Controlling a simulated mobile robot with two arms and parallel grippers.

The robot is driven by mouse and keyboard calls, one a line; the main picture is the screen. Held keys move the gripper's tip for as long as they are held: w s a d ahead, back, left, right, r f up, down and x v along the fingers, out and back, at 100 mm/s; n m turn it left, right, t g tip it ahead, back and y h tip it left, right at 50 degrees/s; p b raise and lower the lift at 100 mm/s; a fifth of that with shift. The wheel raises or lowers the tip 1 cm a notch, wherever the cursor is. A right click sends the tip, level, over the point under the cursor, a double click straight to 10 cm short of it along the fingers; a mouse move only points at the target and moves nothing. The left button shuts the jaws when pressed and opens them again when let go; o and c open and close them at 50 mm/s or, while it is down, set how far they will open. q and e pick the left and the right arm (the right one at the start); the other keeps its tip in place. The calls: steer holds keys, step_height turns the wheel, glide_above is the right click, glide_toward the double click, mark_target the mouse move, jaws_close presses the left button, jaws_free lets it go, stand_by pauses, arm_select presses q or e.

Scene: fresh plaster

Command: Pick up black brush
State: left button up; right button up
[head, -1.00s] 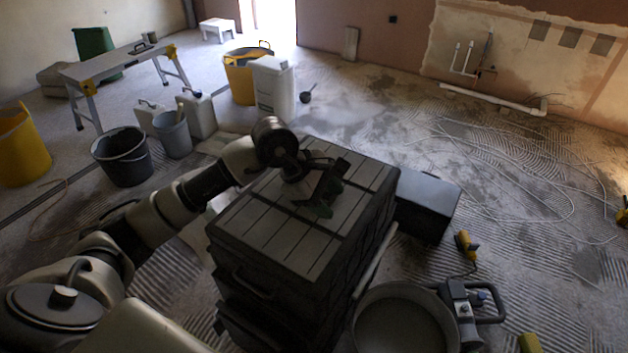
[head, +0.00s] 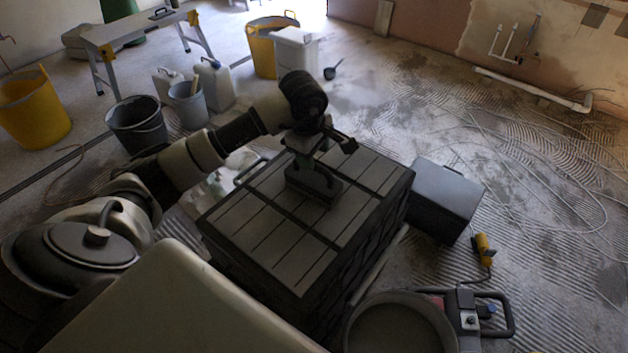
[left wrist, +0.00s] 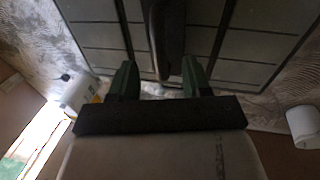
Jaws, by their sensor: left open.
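The black brush (head: 318,187) appears as a dark block lying on the slatted top of a stacked dark toolbox (head: 262,222). In the left wrist view a long dark part of the brush (left wrist: 165,30) extends between my green fingers. My left gripper (head: 306,160) points down right over the brush, its jaws open. In the left wrist view the left gripper's fingers (left wrist: 158,78) stand apart, one on each side of the brush, with gaps showing. The gripper hides part of the brush in the head view, and I cannot tell whether they touch. My right gripper is not in view.
A black case (head: 446,195) stands right of the toolbox. A round tub (head: 400,325) is at the front right. The right-hand floor is mostly clear, with loose cables.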

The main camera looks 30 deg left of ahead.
mark_target(313, 179)
arm_select(q)
steer(key=shift+w+f, duration=0.1)
steer(key=shift+f, duration=0.3)
steer(key=shift+w+f, duration=0.1)
steer(key=shift+f, duration=0.2)
steer(key=f, duration=0.3)
steer(key=shift+w+f+p, duration=0.3)
steer(key=shift+w+f, duration=0.15)
steer(key=shift+f, duration=0.35)
steer(key=shift+a, duration=0.1)
jaws_close()
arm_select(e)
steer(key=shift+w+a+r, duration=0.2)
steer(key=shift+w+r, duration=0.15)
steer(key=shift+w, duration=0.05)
